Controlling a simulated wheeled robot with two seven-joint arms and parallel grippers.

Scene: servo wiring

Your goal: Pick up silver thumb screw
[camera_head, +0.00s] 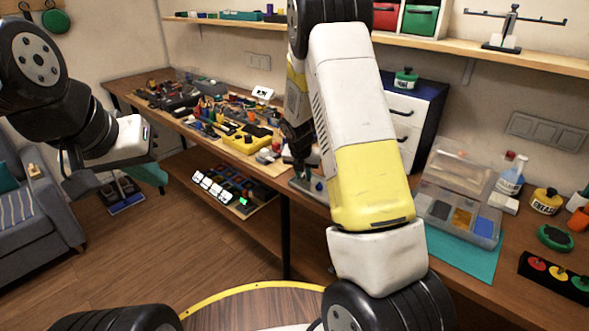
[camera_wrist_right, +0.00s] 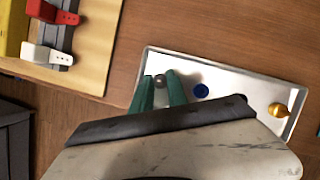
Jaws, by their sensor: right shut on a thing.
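The silver thumb screw (camera_wrist_right: 160,81) shows as a small round grey piece between the green fingertips of my right gripper (camera_wrist_right: 158,86) in the right wrist view. The right gripper is shut on it, over the left end of a shallow pale tray (camera_wrist_right: 221,72). I cannot tell whether the screw still touches the tray. In the head view the right gripper (camera_head: 301,168) points down at the tray, partly hidden by my arm. My left gripper (camera_head: 150,176) hangs at the left, away from the workbench; its finger opening is not clear.
The tray also holds a blue round piece (camera_wrist_right: 201,90) and a brass knob (camera_wrist_right: 277,110). A yellow-edged board with red and white parts (camera_wrist_right: 47,55) lies left of it. In the head view, a clear compartment box (camera_head: 459,212) stands right of my arm.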

